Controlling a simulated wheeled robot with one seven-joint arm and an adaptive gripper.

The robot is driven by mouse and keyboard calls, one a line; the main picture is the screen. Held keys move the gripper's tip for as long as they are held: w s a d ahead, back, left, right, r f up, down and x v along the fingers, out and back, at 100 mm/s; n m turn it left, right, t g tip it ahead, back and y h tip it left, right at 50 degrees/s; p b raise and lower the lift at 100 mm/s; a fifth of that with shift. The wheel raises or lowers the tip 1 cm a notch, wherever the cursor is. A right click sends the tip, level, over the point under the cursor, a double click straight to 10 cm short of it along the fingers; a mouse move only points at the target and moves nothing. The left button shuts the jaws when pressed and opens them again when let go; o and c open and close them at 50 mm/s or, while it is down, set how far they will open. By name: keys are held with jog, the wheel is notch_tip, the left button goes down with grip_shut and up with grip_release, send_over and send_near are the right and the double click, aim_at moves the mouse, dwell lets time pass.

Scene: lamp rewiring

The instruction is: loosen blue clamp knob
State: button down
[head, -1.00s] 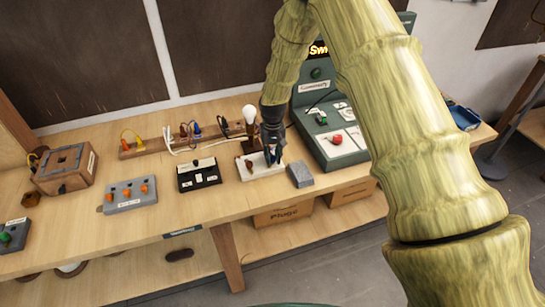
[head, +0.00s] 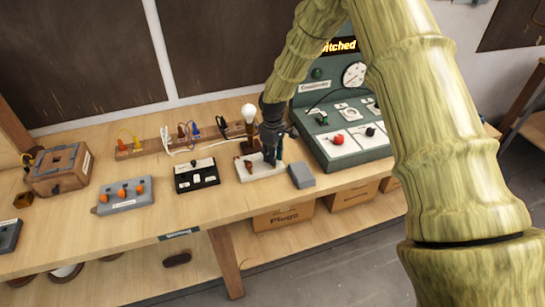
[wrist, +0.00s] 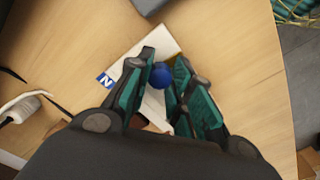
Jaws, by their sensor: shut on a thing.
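The blue clamp knob (wrist: 161,75) is a small round knob that shows between my fingertips in the wrist view. It sits over a white block (wrist: 158,42) with a blue "N" label (wrist: 104,80) at its side. My gripper (wrist: 160,78) is shut on the knob, with one green-padded finger on each side. In the head view my gripper (head: 271,155) points down onto the white block (head: 266,174), beside a brown knob (head: 248,166). The blue knob is mostly hidden by the fingers there.
A grey block (head: 301,175) lies just right of the white one. A black switch box (head: 197,178) stands to the left. A lamp bulb (head: 249,113) and a rail with wires (head: 160,144) are behind. A green panel (head: 352,158) stands at the right.

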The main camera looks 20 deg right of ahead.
jog(key=shift+n, duration=0.3)
dwell(0.4)
jog(key=c, duration=1.3)
grip_release()
jog(key=shift+d, duration=0.1)
jog(key=shift+o, duration=0.2)
jog(key=shift+r, duration=0.1)
notch_tip(320, 180, up, 12)
